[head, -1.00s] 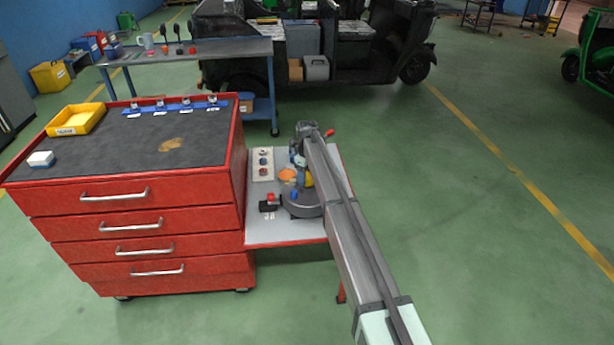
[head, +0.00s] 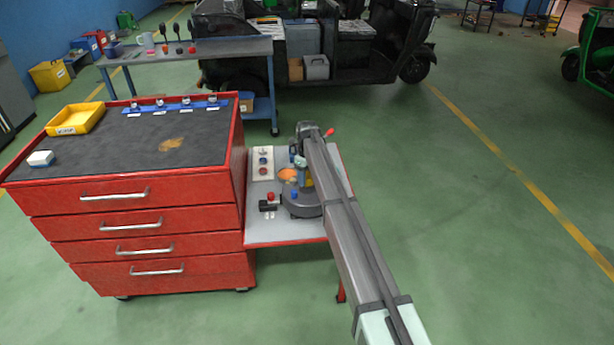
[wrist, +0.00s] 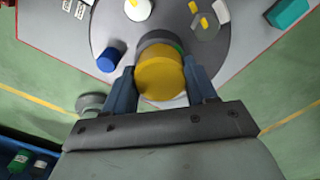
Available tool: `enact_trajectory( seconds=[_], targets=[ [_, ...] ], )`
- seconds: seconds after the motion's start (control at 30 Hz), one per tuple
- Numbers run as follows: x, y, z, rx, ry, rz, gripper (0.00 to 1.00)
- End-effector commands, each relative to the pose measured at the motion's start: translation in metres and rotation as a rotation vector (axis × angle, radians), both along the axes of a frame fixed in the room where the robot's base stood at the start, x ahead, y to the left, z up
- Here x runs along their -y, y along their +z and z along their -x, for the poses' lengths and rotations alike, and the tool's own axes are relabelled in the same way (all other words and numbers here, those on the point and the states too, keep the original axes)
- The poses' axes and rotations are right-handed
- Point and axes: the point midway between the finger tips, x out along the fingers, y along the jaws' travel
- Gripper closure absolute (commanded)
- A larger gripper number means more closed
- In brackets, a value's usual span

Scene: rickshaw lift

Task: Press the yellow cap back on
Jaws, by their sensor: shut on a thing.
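The yellow cap (wrist: 160,76) is between the two blue fingers of my gripper (wrist: 158,80) in the wrist view, and the gripper is shut on it. A grey round part with a green edge (wrist: 162,38) shows just beyond the cap; I cannot tell whether they touch. The cap is over a round grey disc (wrist: 228,60). In the head view my gripper (head: 303,172) is over the disc (head: 302,205), and my arm hides part of the yellow cap (head: 309,181).
A blue cap (wrist: 111,60) stands on the disc left of the yellow one. White and grey round parts (wrist: 138,9) are at its far side. The disc is on a small grey side table (head: 262,232) beside a red drawer cabinet (head: 140,200). A teal block (wrist: 288,12) lies at the right.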

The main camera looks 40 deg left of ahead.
Motion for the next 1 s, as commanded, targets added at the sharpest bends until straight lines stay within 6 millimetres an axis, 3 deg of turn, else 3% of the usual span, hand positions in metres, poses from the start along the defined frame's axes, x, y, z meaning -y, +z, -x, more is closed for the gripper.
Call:
enact_trajectory(
  seconds=[0.23, 0.27, 0.53, 0.73, 0.87, 1.0],
  targets=[
    [0.0000, 0.0000, 0.0000, 0.000, 0.000, 0.000, 0.78],
    [0.0000, 0.0000, 0.0000, 0.000, 0.000, 0.000, 0.42],
    [0.0000, 0.0000, 0.0000, 0.000, 0.000, 0.000, 0.16],
    [0.0000, 0.0000, 0.0000, 0.000, 0.000, 0.000, 0.13],
    [0.0000, 0.0000, 0.0000, 0.000, 0.000, 0.000, 0.01],
    [0.0000, 0.0000, 0.0000, 0.000, 0.000, 0.000, 0.00]
  ],
)
